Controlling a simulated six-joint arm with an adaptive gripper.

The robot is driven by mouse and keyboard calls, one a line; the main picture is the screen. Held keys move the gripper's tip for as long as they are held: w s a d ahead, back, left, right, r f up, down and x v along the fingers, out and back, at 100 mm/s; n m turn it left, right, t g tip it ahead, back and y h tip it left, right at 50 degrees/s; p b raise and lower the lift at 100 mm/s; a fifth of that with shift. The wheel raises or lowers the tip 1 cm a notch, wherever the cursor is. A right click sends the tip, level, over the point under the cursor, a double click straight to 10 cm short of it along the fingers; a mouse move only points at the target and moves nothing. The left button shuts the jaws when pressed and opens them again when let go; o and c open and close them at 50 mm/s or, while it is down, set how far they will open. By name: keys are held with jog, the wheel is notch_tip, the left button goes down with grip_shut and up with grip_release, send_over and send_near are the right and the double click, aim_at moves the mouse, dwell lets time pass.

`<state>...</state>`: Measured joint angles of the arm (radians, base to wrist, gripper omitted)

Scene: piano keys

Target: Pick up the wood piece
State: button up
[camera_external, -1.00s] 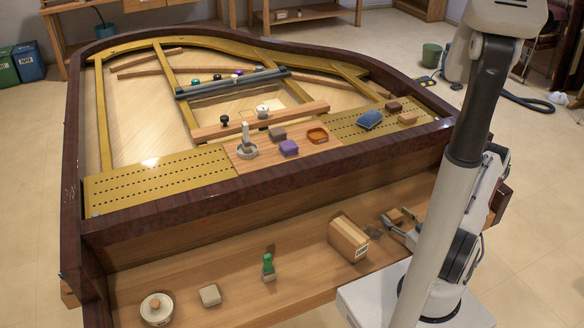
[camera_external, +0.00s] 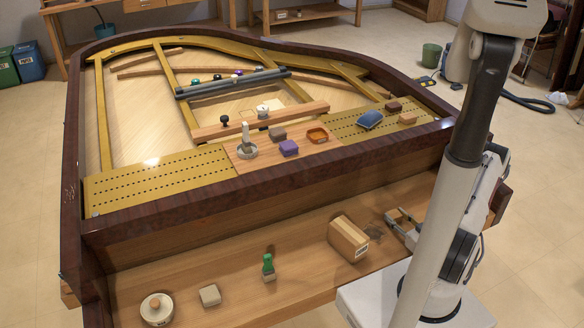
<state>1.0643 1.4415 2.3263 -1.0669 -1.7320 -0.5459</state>
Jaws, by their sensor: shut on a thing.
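My gripper (camera_external: 397,217) is low over the right part of the wooden key shelf, just right of a larger wooden box. Its fingers are closed on a small tan wood piece (camera_external: 404,216). The piece is mostly hidden by the fingers, and I cannot tell whether it touches the shelf.
The wooden box (camera_external: 348,238) with a label stands close left of my gripper. A green-handled stamp (camera_external: 268,266), a pale block (camera_external: 209,295) and a round lidded pot (camera_external: 158,309) sit farther left on the shelf (camera_external: 230,270). The piano's dark rim (camera_external: 270,178) rises behind.

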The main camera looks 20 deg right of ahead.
aim_at(397, 217)
jog(key=shift+r, duration=0.15)
jog(key=shift+r, duration=4.8)
